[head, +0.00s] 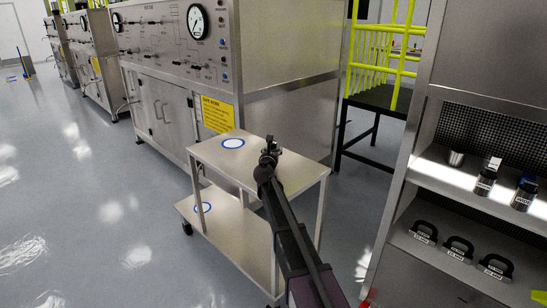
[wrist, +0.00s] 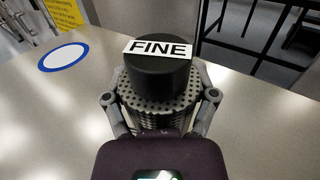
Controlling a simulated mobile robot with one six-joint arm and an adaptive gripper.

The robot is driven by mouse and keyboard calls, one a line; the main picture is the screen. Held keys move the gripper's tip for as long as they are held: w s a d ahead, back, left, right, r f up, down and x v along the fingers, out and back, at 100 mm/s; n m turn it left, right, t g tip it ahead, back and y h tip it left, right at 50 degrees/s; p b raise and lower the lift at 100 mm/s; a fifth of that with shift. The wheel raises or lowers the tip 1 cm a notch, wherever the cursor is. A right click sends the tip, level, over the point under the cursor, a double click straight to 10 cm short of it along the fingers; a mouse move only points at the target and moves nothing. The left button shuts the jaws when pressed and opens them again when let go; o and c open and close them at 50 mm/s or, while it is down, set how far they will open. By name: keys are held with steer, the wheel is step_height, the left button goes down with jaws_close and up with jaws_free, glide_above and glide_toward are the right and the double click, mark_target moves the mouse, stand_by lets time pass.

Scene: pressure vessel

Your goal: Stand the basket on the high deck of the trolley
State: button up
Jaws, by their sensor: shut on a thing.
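The basket (wrist: 160,112) is a perforated metal cylinder with a black top labelled FINE. In the wrist view my gripper (wrist: 160,98) is shut on it, one finger on each side. In the head view my gripper (head: 268,157) is over the right part of the trolley's high deck (head: 216,161), and the arm hides most of the basket. The basket's foot is hidden, so I cannot tell whether it touches the deck. A blue ring mark (head: 233,143) lies on the high deck, left of the gripper; it also shows in the wrist view (wrist: 63,57).
The trolley's low deck (head: 232,232) carries another blue ring (head: 203,207). A steel control cabinet (head: 170,110) stands behind the trolley. At right, a shelf unit (head: 430,190) holds dark-topped cylinders (head: 487,176) and black handled pieces (head: 459,247). The high deck is otherwise clear.

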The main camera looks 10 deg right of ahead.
steer(key=shift+f+b, duration=0.5)
steer(key=shift+f, duration=0.3)
steer(key=shift+f+b, duration=0.35)
steer(key=o, duration=1.2)
steer(key=shift+c, duration=0.2)
steer(key=shift+r, duration=0.2)
steer(key=shift+s+r+p, duration=0.1)
steer(key=shift+r+p, duration=0.15)
steer(key=shift+p, duration=0.25)
steer(key=v, duration=1.1)
steer(key=shift+s+a+f, duration=0.1)
steer(key=shift+s, duration=0.3)
